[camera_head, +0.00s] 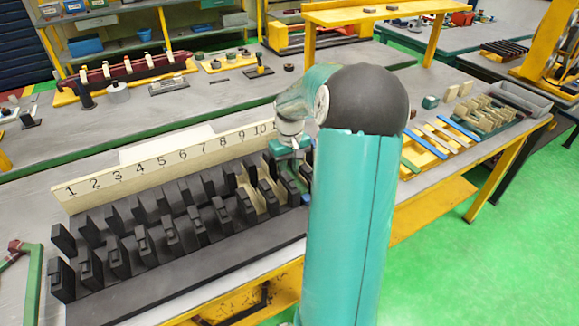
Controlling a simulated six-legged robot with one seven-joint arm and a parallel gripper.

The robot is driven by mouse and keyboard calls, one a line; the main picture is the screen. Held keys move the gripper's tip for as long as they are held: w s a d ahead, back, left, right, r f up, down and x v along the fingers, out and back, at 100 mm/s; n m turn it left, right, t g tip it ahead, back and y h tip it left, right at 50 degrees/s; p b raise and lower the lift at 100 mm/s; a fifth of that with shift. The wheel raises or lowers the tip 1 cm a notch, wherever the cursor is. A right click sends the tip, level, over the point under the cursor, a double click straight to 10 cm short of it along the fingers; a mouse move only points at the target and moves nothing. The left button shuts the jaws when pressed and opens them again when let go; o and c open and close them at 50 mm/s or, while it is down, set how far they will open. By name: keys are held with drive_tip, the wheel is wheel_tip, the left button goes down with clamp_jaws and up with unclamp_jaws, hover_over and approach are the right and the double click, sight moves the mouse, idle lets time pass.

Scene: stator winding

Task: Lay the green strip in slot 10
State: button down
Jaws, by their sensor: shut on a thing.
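The black slotted stator block (185,225) runs along the near table, with the cream number board (160,165) behind it. The numbers 1 to 10 show; my arm covers the block's right end. My gripper (297,178) points down over the block near number 10. It is shut on a narrow green strip (289,181), of which only a small part shows among the black teeth. I cannot tell how deep the strip sits in the slot. Pale pieces (250,182) line slots to the left of my gripper.
A yellow tray (420,158) on the right holds blue, cream and green strips. Beyond it are cream blocks and a grey bin (518,98). My large teal arm link hides the table's middle. A green frame (33,285) stands at the left edge.

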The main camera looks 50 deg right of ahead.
sight(290, 173)
drive_tip(key=shift+f, duration=0.2)
idle(0.3)
drive_tip(key=c, duration=1.1)
unclamp_jaws()
drive_tip(key=shift+o, duration=0.2)
drive_tip(key=shift+r, duration=0.2)
drive_tip(key=shift+r, duration=0.3)
drive_tip(key=shift+r, duration=0.45)
wheel_tip(290, 173, up, 7)
drive_tip(key=shift+r, duration=0.15)
